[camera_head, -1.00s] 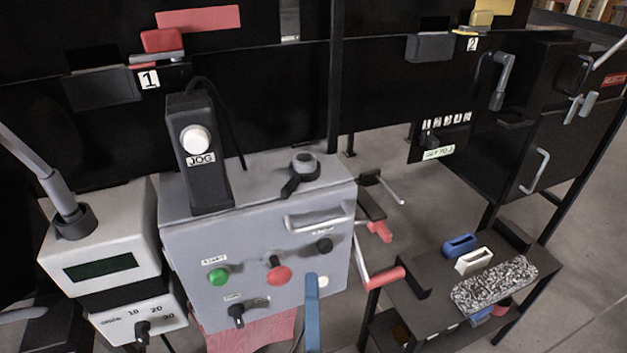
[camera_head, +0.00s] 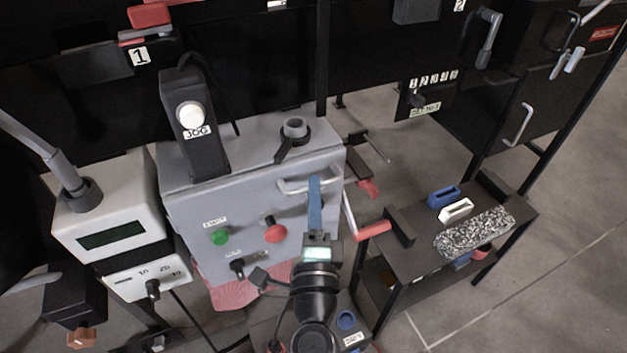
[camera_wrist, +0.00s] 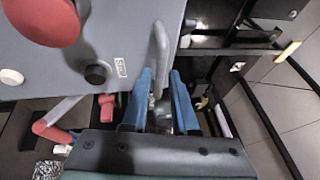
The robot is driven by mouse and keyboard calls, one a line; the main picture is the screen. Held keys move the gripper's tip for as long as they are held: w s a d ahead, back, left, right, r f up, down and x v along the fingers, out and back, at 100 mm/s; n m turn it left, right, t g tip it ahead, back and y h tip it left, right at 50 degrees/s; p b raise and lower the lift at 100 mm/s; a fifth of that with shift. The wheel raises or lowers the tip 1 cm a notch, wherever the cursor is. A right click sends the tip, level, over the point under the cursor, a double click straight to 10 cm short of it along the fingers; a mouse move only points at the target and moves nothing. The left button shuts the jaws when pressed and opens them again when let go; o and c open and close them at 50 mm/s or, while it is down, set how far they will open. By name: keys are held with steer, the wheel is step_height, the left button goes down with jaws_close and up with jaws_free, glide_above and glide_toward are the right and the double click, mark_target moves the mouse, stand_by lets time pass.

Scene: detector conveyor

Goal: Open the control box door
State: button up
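The grey control box (camera_head: 180,215) stands in the middle of the head view, its front door (camera_head: 195,240) looking shut. The door carries a green button (camera_head: 221,236), a red button (camera_head: 275,229), a black knob (camera_head: 238,268) and a light grey bar handle (camera_head: 290,188) at its upper right. My gripper (camera_head: 315,182) is at the handle's right part in the head view. In the wrist view its two blue fingers (camera_wrist: 162,72) are apart, and the handle (camera_wrist: 160,50) reaches into the gap between them. Whether a finger touches it, I cannot tell.
A black jog pendant (camera_head: 192,145) and a dark rotary knob (camera_head: 293,140) are on top of the box. A white display unit (camera_head: 105,215) stands close on the left. A low black shelf (camera_head: 410,262) and a red-gripped crank (camera_head: 372,229) are on the right.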

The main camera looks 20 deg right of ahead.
steer(key=shift+x, duration=0.95)
jaws_close()
steer(key=shift+a, duration=0.1)
stand_by(0.7)
